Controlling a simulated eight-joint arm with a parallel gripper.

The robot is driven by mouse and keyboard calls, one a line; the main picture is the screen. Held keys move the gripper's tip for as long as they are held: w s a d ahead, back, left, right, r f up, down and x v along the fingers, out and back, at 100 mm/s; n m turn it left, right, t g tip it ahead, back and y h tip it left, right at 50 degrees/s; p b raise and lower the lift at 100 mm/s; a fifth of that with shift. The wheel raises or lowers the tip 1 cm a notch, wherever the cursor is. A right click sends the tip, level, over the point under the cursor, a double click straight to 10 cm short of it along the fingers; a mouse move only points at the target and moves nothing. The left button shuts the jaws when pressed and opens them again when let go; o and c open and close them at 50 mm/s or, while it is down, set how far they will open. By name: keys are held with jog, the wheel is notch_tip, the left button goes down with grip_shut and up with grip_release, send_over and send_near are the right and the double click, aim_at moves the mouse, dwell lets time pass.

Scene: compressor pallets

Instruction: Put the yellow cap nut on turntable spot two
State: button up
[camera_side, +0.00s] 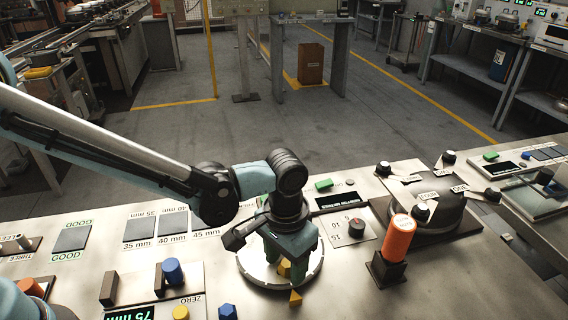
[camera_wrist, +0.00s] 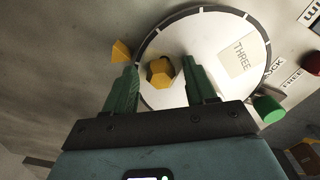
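A yellow six-sided nut (camera_wrist: 160,73) sits on the round white turntable (camera_wrist: 205,25), near its rim. It also shows in the side view (camera_side: 284,267), partly hidden by my gripper. My gripper (camera_wrist: 160,66) points down over the turntable. Its two green fingers stand apart, one on each side of the nut, with gaps visible between nut and fingers. The label THREE is readable on the turntable in the wrist view; I cannot see a spot-two label. In the side view my gripper (camera_side: 279,262) covers much of the turntable (camera_side: 312,268).
A second yellow piece (camera_wrist: 121,50) lies outside the turntable rim, close to one finger. An orange cylinder (camera_side: 398,238) stands in a dark holder right of the turntable. A blue hexagonal piece (camera_side: 227,312) is at the front.

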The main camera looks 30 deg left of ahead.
aim_at(286, 264)
notch_tip(286, 264, up, 12)
jog(key=s+a+n+t, duration=0.1)
jog(key=s+a+t, duration=0.1)
jog(key=a, duration=1)
jog(key=s+a+n+t, duration=0.2)
jog(key=a+t, duration=0.3)
jog(key=a, duration=0.7)
jog(key=shift+s+f, duration=0.35)
jog(key=shift+s, duration=0.3)
